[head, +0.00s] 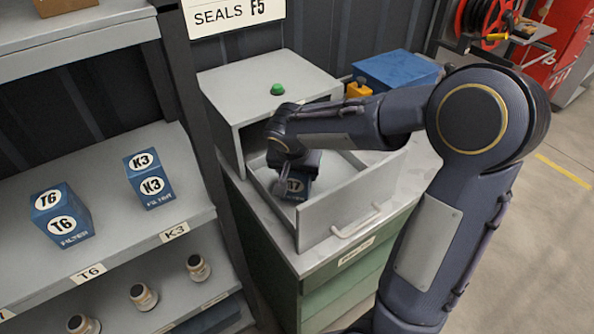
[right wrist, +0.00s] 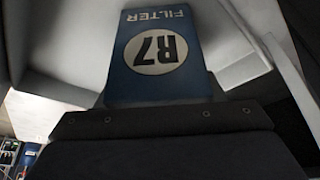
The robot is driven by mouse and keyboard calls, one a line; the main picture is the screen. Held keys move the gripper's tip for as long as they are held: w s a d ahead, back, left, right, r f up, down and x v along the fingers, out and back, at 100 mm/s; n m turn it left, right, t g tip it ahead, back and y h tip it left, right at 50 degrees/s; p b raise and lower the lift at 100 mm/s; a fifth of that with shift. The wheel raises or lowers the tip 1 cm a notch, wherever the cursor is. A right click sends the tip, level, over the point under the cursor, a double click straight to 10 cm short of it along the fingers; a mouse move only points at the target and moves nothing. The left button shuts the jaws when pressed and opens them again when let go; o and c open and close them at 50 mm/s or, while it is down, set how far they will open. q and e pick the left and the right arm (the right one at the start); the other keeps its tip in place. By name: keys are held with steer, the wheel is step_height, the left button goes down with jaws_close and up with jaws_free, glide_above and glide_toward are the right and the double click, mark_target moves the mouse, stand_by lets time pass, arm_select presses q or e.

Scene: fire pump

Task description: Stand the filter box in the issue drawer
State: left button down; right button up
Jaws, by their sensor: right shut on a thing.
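A blue filter box marked R7 (head: 298,188) is at my right gripper (head: 290,172), inside the open issue drawer (head: 345,208). My right gripper is shut on the box and reaches down into the drawer from above. In the right wrist view the box (right wrist: 155,52) shows its R7 label and the word FILTER upside down, beyond the dark gripper fingers (right wrist: 160,120). The gripper hides part of the box, and I cannot tell whether its base touches the drawer floor. My left gripper is not in view.
The drawer belongs to a grey housing (head: 265,85) with a green button (head: 278,89) on top, on a green cabinet. Shelves at the left hold a T6 filter box (head: 62,215), a K3 filter box (head: 149,178) and several small canisters. A blue case (head: 395,68) stands behind.

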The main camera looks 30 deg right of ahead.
steer(key=shift+f, duration=0.15)
steer(key=o, duration=1.2)
steer(key=shift+r, duration=0.4)
steer(key=v, duration=1.1)
steer(key=shift+s+a+r, duration=0.15)
steer(key=shift+a+r, duration=0.1)
